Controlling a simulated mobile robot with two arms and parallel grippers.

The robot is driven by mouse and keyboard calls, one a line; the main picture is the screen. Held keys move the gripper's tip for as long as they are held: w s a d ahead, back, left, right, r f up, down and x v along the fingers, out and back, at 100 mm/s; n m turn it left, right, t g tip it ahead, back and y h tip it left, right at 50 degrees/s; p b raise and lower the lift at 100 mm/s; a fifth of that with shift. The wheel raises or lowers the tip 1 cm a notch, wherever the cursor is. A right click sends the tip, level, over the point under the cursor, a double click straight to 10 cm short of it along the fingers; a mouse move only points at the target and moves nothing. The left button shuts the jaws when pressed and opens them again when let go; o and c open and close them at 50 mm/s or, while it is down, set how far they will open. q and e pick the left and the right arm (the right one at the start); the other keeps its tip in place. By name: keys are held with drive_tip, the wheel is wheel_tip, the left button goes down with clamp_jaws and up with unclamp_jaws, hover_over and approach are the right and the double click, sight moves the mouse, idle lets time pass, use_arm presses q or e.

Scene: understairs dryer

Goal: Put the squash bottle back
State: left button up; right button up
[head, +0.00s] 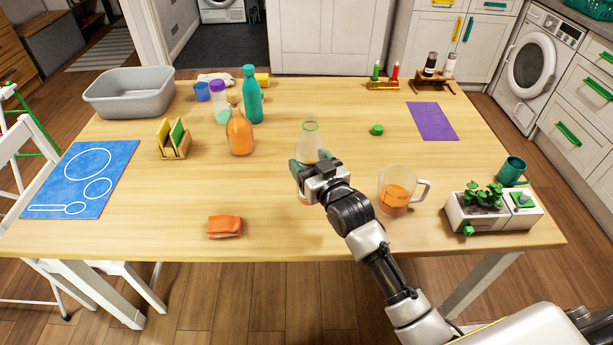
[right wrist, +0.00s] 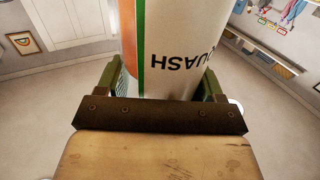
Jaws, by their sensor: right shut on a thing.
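My right gripper (head: 309,162) is shut around a clear bottle with a green ring at its neck, the squash bottle (head: 309,135). The bottle looks upright, and its lower part is mostly hidden behind the gripper. In the right wrist view the squash bottle (right wrist: 178,45) stands between the green fingers, its white, green and orange label reading "SQUASH" upside down. I cannot tell whether its base touches the table. A small green cap (head: 377,130) lies on the table to its right. My left gripper is not in view.
The wooden table (head: 300,240) holds a measuring jug (head: 396,190) of orange liquid right of my gripper. An orange bottle (head: 239,133) and a teal bottle (head: 252,95) stand left. A purple mat (head: 433,121), blue mat (head: 80,180), orange cloth (head: 225,227) and planter (head: 490,212) lie around.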

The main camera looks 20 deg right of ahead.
drive_tip(key=shift+w+a+f, duration=0.25)
drive_tip(key=shift+w+f, duration=0.05)
drive_tip(key=shift+f, duration=1.9)
drive_tip(key=shift+f, duration=0.2)
drive_tip(key=o, duration=1.3)
drive_tip(key=shift+c, duration=0.2)
drive_tip(key=shift+r, duration=0.25)
drive_tip(key=s+d, duration=0.2)
drive_tip(key=s, duration=1)
drive_tip(key=shift+d, duration=0.15)
